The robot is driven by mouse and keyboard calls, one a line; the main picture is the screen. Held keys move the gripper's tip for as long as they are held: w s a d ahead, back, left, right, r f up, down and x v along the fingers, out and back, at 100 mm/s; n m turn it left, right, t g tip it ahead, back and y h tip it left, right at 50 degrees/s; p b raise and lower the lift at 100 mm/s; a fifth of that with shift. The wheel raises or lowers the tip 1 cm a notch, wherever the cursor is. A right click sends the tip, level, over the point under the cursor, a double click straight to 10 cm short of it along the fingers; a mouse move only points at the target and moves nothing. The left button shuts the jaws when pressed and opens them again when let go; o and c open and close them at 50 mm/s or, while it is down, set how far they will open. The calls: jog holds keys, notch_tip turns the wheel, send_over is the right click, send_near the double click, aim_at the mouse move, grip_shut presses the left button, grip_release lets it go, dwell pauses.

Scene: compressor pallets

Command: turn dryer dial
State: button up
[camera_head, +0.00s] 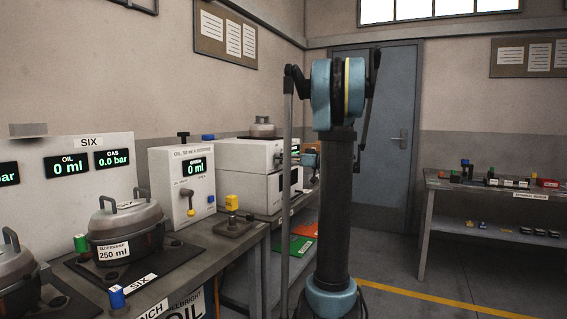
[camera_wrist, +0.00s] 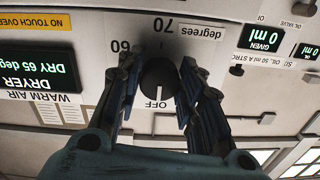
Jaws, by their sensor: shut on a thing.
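The dryer dial (camera_wrist: 160,78) is a dark round knob on the dryer's pale front panel, in the middle of the upside-down wrist view. Its white mark points toward the OFF label. The labels 60 and 70 stand around it. My gripper (camera_wrist: 159,68) has one blue-and-black finger on each side of the dial and is shut on it. In the head view my arm hides part of the dryer area, and the dial cannot be made out there.
A white panel with a GIVEN 0 ml display (camera_head: 194,165) stands on the left bench. A lidded pot (camera_head: 125,225) labelled 250 ml is nearer. A second bench (camera_head: 490,195) with small items stands at right.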

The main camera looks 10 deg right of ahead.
jog(key=o, duration=1.1)
jog(key=shift+d, duration=0.1)
jog(key=v, duration=1.1)
jog(key=shift+s+d, duration=0.15)
jog(key=shift+d, duration=0.25)
